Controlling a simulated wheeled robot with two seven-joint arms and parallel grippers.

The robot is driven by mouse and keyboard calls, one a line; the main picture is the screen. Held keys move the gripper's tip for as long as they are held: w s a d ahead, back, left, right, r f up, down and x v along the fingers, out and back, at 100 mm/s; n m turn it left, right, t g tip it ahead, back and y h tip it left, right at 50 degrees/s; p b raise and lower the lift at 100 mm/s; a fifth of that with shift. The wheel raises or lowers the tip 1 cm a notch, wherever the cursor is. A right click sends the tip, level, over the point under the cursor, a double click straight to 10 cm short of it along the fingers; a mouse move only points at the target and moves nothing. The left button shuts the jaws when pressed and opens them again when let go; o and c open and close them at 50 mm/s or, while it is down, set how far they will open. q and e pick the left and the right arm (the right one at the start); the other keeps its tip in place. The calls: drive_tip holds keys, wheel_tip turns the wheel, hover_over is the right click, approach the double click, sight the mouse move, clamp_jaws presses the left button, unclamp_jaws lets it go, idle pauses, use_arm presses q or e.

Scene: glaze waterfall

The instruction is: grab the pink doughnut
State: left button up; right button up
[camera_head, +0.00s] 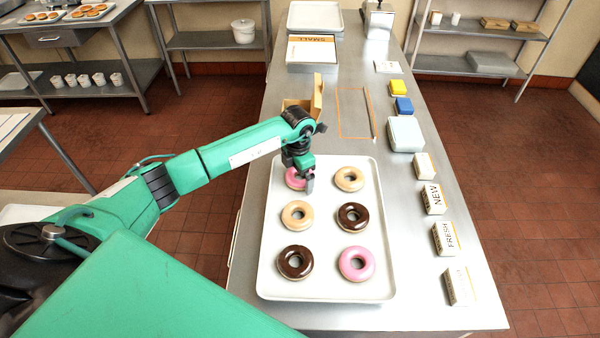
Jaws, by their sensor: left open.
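A white tray (326,290) on the steel table holds several doughnuts in two columns. One pink doughnut (357,264) lies at the near right of the tray, fully visible. Another pink doughnut (293,179) lies at the far left, partly hidden by my left gripper (309,185). The left gripper is open and points down over this far-left pink doughnut; whether it touches it I cannot tell. My right gripper is not in view.
Plain doughnuts (349,179) (297,214) and chocolate doughnuts (353,216) (295,262) share the tray. An open cardboard box (303,100) stands beyond it. Small labelled blocks (446,238) line the table's right side. An orange outlined area (354,112) is bare.

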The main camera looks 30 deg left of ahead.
use_arm(q)
drive_tip(key=shift+f, duration=0.4)
drive_tip(key=shift+c, duration=0.4)
drive_tip(key=c, duration=0.8)
drive_tip(key=shift+r, duration=0.1)
